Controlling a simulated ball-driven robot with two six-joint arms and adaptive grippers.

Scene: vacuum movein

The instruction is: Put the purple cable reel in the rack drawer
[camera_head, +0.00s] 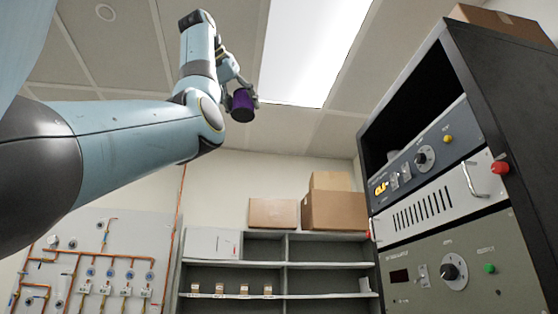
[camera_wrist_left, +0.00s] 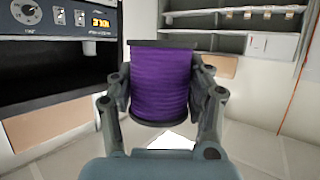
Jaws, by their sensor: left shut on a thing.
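The purple cable reel (camera_head: 242,105) has black end flanges and hangs high in the air, left of the rack, in the head view. My left gripper (camera_head: 240,90) is shut on it. In the left wrist view the reel (camera_wrist_left: 160,85) sits upright between the two fingers, clear of other surfaces. The black equipment rack (camera_head: 490,80) stands at the right. Its dark upper opening (camera_head: 408,105) is above the blue-grey panel; its inside is mostly in shadow, and I cannot make out the drawer's floor. My right gripper is not in view.
The rack front carries a blue-grey panel (camera_head: 430,150), a white vented panel (camera_head: 435,205), a protruding handle (camera_head: 478,180) and a red knob (camera_head: 500,168). A cardboard box (camera_head: 505,22) lies on top. Shelves (camera_head: 280,265) with boxes stand behind. Open air separates reel and rack.

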